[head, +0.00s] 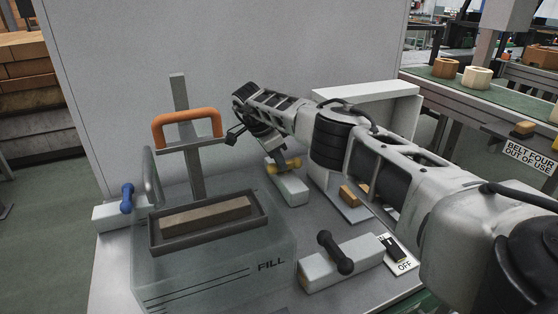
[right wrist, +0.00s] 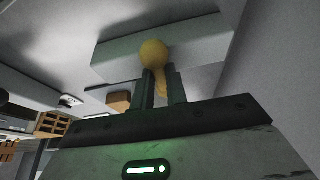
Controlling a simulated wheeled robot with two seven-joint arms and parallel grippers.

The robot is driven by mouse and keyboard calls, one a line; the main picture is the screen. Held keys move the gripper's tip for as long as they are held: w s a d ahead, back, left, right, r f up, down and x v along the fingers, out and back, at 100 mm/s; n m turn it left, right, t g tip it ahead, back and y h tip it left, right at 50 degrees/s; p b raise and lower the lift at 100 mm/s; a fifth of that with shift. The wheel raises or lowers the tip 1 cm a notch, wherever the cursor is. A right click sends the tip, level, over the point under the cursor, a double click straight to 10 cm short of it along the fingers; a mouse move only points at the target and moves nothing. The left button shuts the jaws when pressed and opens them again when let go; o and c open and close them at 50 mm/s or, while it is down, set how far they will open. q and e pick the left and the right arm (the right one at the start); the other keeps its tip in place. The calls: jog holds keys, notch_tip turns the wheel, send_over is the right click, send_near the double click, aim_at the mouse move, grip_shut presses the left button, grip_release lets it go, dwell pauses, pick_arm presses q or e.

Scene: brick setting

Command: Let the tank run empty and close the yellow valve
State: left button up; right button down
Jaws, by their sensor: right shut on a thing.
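The yellow valve (head: 291,164) is a small yellow handle on a pale block (head: 291,189) behind the tank. My right gripper (head: 271,163) reaches down to it from above, partly hidden by my own wrist. In the right wrist view, the fingers of my right gripper (right wrist: 163,88) are shut on the yellow handle, whose round knob (right wrist: 154,53) shows beyond them. My left gripper is not in view.
A tray (head: 210,241) holding a brown brick sits at the tank's top, below an orange handle (head: 187,124). A blue-handled valve (head: 127,198) stands left, a black-handled one (head: 335,253) front right. An OFF-labelled switch (head: 398,255) and white housing (head: 370,92) lie near my right arm.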

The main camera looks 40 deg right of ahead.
jog(key=c, duration=1.4)
grip_release()
jog(key=shift+r, duration=0.1)
jog(key=v, duration=1.6)
jog(key=shift+p, duration=0.45)
